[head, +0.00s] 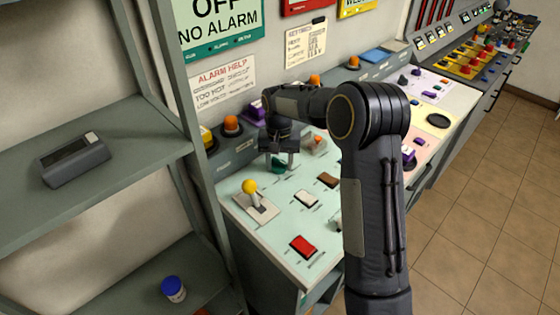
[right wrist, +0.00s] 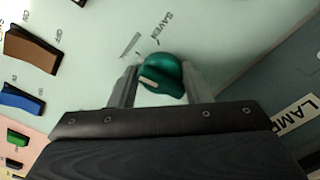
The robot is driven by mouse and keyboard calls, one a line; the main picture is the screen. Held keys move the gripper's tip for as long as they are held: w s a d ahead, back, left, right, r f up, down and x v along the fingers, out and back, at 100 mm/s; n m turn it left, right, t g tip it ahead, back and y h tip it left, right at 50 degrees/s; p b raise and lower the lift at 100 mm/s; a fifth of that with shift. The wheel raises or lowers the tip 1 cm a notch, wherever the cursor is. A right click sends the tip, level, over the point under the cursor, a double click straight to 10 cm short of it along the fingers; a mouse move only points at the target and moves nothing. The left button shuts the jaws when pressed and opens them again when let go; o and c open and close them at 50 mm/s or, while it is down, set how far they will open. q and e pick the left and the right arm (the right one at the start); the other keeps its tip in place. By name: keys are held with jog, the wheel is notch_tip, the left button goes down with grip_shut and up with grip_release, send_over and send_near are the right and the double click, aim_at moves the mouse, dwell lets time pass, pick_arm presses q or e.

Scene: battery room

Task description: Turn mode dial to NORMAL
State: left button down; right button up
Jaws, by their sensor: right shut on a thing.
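The mode dial is a round green knob with a pale pointer bar; it shows in the right wrist view (right wrist: 161,76) and in the head view (head: 277,167) on the pale green panel (head: 262,265). The word SAVER is printed beside it, and another label nearby is too blurred to read. My right gripper (right wrist: 160,84) has a finger on each side of the dial and is shut on it; in the head view the gripper (head: 278,158) reaches down over the panel. The pointer bar lies tilted between the fingers. My left gripper is not in view.
On the same panel are a yellow-knobbed lever (head: 250,187), a white rocker switch (head: 307,198), a brown rocker (head: 328,180) and a red rocker (head: 303,246). An orange lamp (head: 231,124) stands behind. Grey shelves (head: 110,150) flank the left side.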

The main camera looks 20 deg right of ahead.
aim_at(278, 161)
jog(key=shift+w+a+r+m, duration=0.1)
jog(key=shift+a+m, duration=0.05)
jog(key=shift+m, duration=0.65)
jog(key=o, duration=0.9)
notch_tip(278, 161, up, 8)
jog(key=shift+f, duration=0.15)
